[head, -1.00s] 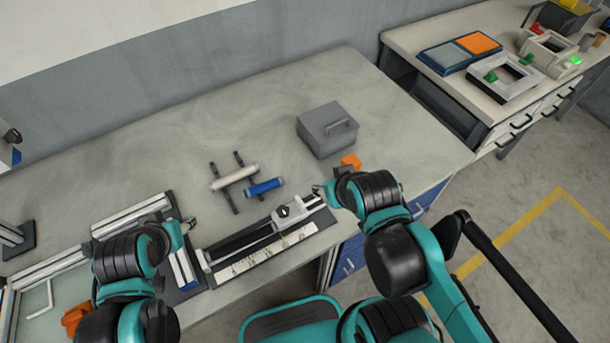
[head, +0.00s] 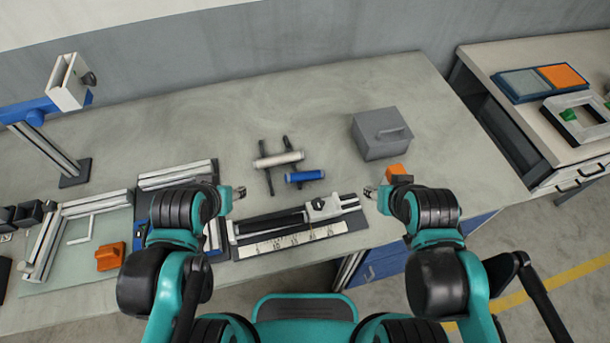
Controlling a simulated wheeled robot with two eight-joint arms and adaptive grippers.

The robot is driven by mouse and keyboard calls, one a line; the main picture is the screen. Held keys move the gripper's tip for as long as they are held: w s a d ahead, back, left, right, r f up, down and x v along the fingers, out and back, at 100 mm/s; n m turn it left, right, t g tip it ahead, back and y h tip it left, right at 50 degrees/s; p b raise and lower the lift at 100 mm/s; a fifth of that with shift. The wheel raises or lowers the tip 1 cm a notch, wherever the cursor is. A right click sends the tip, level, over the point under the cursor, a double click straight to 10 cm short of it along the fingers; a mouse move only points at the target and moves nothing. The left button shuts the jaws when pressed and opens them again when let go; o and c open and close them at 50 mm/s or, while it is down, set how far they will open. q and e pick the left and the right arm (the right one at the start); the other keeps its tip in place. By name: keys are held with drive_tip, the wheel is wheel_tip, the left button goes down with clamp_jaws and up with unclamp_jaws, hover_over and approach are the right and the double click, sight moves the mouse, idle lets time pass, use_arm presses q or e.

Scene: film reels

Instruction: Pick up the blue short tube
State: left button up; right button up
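The blue short tube (head: 305,176) lies on a dark two-bar rack on the grey table, near the middle of the head view. A longer white tube (head: 278,160) lies on the same rack just behind it. My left gripper (head: 240,192) is to the left of the blue tube and apart from it. My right gripper (head: 369,192) is to the right of the blue tube, also apart from it. Both grippers are small in the view, and their finger gaps are hard to make out. Neither shows an object in it.
A ruled slide fixture (head: 300,238) lies in front of the rack, between my arms. A grey box with a handle (head: 382,134) stands behind right, with an orange block (head: 398,172) before it. Metal profiles (head: 92,205) and a blue-armed stand (head: 75,180) are at left. The table behind the rack is clear.

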use_arm(q)
drive_tip(key=shift+o, duration=0.6)
drive_tip(key=n+g+h+p, duration=0.2)
drive_tip(key=n+g+h, duration=0.3)
drive_tip(key=n, duration=1.5)
approach(302, 174)
drive_tip(key=shift+w+d+f+g+y, duration=0.3)
drive_tip(key=shift+d+f+g+y, duration=0.15)
drive_tip(key=shift+d+f, duration=0.3)
drive_tip(key=shift+d+f+n, duration=0.15)
drive_tip(key=shift+f+n, duration=0.1)
drive_tip(key=shift+n, duration=0.15)
drive_tip(key=b+x, duration=0.1)
drive_tip(key=x, duration=0.1)
drive_tip(key=shift+d+f, duration=0.15)
drive_tip(key=shift+f, duration=0.15)
drive_tip(key=x, duration=0.1)
drive_tip(key=b+x, duration=0.1)
drive_tip(key=x, duration=0.1)
drive_tip(key=b+x, duration=0.1)
drive_tip(key=x, duration=0.1)
drive_tip(key=shift+w+f, duration=0.15)
drive_tip(key=shift+w, duration=0.2)
drive_tip(key=shift+s, duration=0.1)
drive_tip(key=shift+c, duration=1.3)
clamp_jaws()
